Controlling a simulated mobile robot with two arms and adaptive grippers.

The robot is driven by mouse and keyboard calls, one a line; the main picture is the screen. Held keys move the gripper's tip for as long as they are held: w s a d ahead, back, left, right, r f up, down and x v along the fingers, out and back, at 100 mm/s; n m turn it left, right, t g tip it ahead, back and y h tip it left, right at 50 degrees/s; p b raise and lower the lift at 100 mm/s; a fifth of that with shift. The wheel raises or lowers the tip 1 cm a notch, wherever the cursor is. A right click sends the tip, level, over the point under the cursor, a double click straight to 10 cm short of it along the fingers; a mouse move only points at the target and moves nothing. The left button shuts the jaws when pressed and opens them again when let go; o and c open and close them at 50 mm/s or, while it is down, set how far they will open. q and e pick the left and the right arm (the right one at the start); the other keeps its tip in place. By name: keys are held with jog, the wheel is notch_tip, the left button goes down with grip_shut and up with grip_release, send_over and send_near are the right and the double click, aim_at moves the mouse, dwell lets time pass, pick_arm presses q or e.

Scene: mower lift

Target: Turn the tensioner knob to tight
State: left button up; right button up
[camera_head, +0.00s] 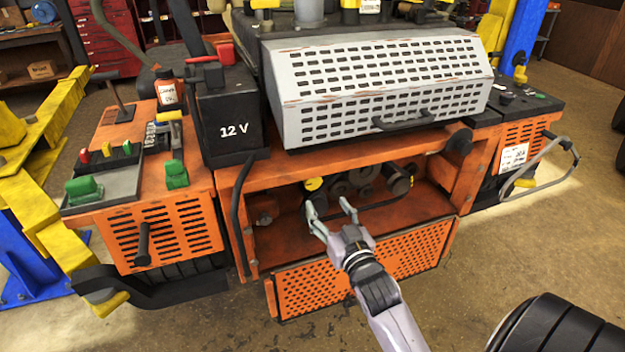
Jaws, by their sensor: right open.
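An open bay in the orange mower body holds a belt (378,205) and several dark round parts. A small yellow piece (313,184) sits on one at the left, and a dark cylindrical part (397,179) stands at the right. I cannot tell for sure which of these is the tensioner knob, nor read its setting. My right gripper (327,204) is open and empty at the mouth of the bay, its fingertips just below the yellow piece. Contact cannot be made out. My left gripper is not in view.
A perforated orange panel (360,268) hangs open below the bay. A grey slotted cover (385,80) with a black handle overhangs it. A 12 V battery (228,118) stands at the left, and a black wheel (560,325) is at the lower right. Blue and yellow lift posts flank the mower.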

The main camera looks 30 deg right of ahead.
aim_at(314, 184)
jog(key=p+x, duration=0.1)
jog(key=x, duration=0.9)
jog(key=shift+w, duration=0.4)
jog(key=shift+c, duration=0.5)
grip_shut()
